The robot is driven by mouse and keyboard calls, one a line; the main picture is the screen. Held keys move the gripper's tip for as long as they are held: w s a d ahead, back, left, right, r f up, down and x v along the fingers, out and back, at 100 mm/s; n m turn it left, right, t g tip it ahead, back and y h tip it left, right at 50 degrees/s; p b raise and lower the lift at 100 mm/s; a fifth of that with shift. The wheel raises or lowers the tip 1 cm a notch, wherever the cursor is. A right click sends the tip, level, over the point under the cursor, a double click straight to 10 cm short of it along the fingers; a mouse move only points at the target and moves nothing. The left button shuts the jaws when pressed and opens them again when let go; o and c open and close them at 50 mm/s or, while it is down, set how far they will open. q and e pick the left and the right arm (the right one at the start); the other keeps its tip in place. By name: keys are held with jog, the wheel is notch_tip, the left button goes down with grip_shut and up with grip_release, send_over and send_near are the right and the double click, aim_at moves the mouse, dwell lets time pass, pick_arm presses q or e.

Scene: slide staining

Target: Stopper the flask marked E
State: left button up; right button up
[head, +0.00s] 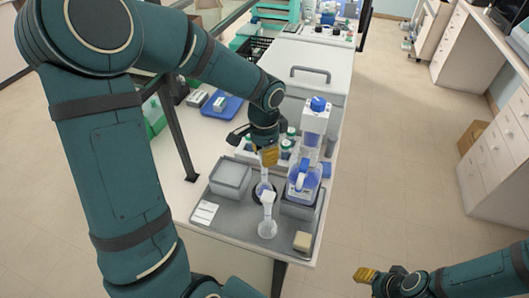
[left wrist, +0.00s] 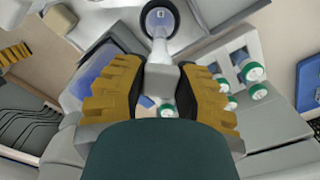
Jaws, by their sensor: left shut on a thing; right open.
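My left gripper (head: 268,156) is shut on a pale grey stopper (left wrist: 163,80), which shows between its yellow fingers in the left wrist view. It is at the top of the neck of a flask (head: 263,188) with blue liquid, standing in a dark ring on the grey tray. The flask also shows in the left wrist view (left wrist: 159,20), with a small mark too small to read. I cannot tell whether the stopper is seated in the neck. A second, clear flask (head: 267,229) with a pale top stands in front. My right gripper (head: 366,275) is open and empty, off the bench.
The grey tray (head: 238,226) also carries a pale box (head: 230,178), white labels or slides (head: 204,212) and a tan block (head: 302,241). A white-and-blue apparatus (head: 309,150) stands close right of the flask. Green-capped bottles (left wrist: 253,71) stand nearby.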

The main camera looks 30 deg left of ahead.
pick_arm(q)
jog(key=shift+f, duration=0.15)
jog(key=o, duration=1.4)
jog(key=shift+c, duration=0.2)
jog(key=shift+r+p, duration=2.3)
jog(key=shift+r, duration=0.8)
grip_shut()
